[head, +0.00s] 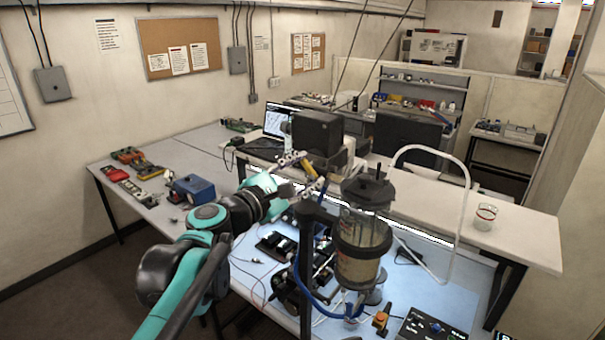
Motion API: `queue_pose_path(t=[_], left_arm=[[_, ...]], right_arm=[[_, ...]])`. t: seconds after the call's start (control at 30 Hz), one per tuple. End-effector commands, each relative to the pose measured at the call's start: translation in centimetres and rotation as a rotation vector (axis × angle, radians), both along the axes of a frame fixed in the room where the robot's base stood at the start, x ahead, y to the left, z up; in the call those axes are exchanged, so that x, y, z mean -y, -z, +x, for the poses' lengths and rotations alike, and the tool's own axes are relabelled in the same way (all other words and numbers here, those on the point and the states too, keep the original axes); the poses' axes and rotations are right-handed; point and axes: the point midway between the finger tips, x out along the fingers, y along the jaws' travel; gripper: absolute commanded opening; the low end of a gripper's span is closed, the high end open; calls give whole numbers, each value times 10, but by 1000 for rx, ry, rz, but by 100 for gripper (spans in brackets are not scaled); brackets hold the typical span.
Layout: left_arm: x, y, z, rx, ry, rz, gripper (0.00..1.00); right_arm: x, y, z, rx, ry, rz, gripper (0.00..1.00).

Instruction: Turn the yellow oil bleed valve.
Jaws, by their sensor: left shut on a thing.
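The sealed cylinder (362,240) stands right of centre, a clear vessel with amber contents and a dark lid (368,192). My left arm comes in from the lower left. My right gripper is not in view.
A pale hose (466,190) arches right of the cylinder. A dark monitor (317,133) stands behind the gripper. A glass beaker (485,216) stands on the bench at right.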

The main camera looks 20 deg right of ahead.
Motion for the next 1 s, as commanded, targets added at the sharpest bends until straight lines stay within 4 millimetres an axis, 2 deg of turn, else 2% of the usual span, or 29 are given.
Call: queue_pose_path(t=[0.6,1.0], left_arm=[[7,-2,-8,443,-1,345,17],[9,-1,-12,611,1,476,17]], right_arm=[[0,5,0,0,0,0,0],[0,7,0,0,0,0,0]])
